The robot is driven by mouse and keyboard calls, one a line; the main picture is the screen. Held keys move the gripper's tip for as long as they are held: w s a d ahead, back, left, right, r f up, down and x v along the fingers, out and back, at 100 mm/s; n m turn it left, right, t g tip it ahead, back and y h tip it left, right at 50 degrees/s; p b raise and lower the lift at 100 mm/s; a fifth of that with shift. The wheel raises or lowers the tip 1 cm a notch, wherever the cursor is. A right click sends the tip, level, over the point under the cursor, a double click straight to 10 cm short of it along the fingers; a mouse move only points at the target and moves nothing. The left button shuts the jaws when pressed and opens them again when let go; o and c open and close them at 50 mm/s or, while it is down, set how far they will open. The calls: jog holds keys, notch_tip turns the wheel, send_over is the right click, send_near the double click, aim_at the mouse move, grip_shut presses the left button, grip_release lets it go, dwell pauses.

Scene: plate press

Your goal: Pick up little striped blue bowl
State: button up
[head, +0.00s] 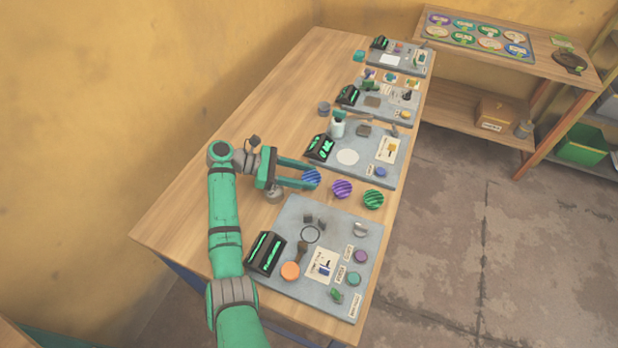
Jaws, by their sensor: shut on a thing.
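The little striped blue bowl (312,177) is near the middle of the wooden table, between two grey boards. My gripper (308,177) reaches in from the left, with its green fingers shut on the blue bowl. The fingertips hide part of the bowl's side. I cannot tell whether the bowl touches the table or is slightly raised.
A striped purple bowl (342,189) and a striped green bowl (373,199) stand just right of the blue one. A grey board (355,293) with small items lies in front, and another board (385,172) behind. The table's left side (185,205) is clear.

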jog(key=shift+r, duration=0.4)
notch_tip(320, 180, up, 2)
jog(key=shift+r, duration=0.1)
jog(key=s+d+r, duration=0.6)
jog(key=s+r, duration=0.3)
jog(key=s, duration=0.3)
jog(key=shift+s+d+r, duration=0.2)
jog(key=shift+r, duration=0.2)
